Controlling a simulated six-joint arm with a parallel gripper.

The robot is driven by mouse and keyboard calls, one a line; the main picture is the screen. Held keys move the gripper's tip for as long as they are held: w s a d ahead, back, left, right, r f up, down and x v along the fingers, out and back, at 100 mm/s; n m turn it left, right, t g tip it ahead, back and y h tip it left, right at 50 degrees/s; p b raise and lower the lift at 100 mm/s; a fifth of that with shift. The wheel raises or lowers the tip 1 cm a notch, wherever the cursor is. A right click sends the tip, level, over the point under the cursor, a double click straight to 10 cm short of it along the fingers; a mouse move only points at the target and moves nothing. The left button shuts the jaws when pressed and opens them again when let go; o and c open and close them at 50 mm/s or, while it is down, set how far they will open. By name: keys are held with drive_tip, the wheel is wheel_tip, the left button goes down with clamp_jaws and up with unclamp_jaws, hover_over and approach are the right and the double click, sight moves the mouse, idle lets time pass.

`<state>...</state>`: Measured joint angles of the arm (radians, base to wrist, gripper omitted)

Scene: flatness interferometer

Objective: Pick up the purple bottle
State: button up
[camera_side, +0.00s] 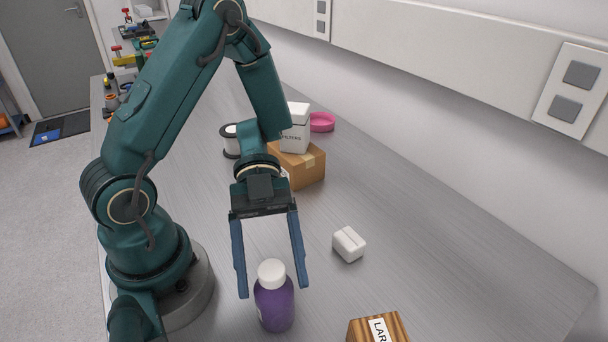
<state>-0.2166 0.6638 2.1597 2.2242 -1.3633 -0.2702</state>
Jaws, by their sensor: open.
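The purple bottle (274,305) with a white cap stands upright on the grey bench (440,240), at the lower middle of the side view. My gripper (274,289) points down with its two blue fingers spread wide. In the picture the fingertips lie on either side of the bottle's cap and upper body, with space showing between each finger and the bottle. The gripper is empty. I cannot tell from this one view how far the fingers are in front of or behind the bottle.
A small white box (348,244) lies right of the gripper. A wooden block with a label (378,329) sits at the lower edge. Behind are a cardboard box (305,168) bearing a white container (296,128), a pink dish (322,122) and a spool (231,141). The bench's right side is clear.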

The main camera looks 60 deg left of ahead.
drive_tip(key=shift+x, duration=2.25)
clamp_jaws()
